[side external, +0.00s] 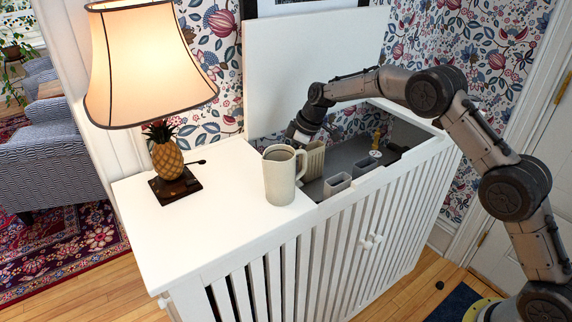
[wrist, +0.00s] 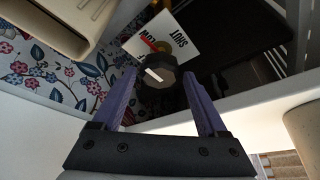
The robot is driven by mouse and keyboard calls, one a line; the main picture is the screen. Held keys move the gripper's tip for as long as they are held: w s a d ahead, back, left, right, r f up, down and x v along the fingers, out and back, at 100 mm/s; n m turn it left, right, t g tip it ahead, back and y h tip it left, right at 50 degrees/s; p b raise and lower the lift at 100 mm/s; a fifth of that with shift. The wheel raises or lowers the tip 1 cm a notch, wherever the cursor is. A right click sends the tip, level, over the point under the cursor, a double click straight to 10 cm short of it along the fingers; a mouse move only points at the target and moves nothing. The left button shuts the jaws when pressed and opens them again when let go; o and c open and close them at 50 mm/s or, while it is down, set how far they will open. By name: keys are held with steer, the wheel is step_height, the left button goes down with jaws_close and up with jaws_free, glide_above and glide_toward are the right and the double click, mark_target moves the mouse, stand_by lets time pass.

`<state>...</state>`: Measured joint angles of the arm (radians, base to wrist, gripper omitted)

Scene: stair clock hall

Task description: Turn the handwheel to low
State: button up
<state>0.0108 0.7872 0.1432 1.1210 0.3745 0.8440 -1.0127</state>
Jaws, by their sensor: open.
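The handwheel (wrist: 159,73) is a dark, many-sided knob with a white pointer line on its face. It shows between the fingertips of my gripper (wrist: 160,76) in the wrist view. The fingers are open, one on each side of the knob; I cannot tell whether they touch it. I cannot make out the handwheel there.
A cream mug (side external: 280,178) stands on the white cabinet top (side external: 228,205), close to my gripper. Beige containers (side external: 337,184) stand in the compartment. The raised lid (side external: 300,75) rises behind. A pineapple lamp (side external: 167,158) stands at left.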

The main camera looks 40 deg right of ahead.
steer(key=v, duration=1.2)
steer(key=shift+r, duration=0.35)
steer(key=shift+s+d, duration=0.1)
steer(key=s+a+r+t, duration=0.1)
steer(key=s+r, duration=0.2)
steer(key=r, duration=0.4)
steer(key=s+r+t, duration=0.1)
steer(key=s+r, duration=0.3)
steer(key=r, duration=0.2)
steer(key=s+r+m+t+h, duration=0.1)
steer(key=s+r, duration=0.2)
steer(key=s, duration=0.4)
steer(key=s+r, duration=0.3)
steer(key=s, duration=0.4)
steer(key=s+d+f+m+h, duration=0.1)
steer(key=s+f+m, duration=0.3)
steer(key=s, duration=1.1)
steer(key=s+d+f+m+h, duration=0.1)
steer(key=s+f+m, duration=0.3)
steer(key=f, duration=0.6)
steer(key=s+d, duration=0.1)
steer(key=s, duration=0.1)
steer(key=shift+s+g, duration=0.3)
steer(key=shift+s, duration=0.1)
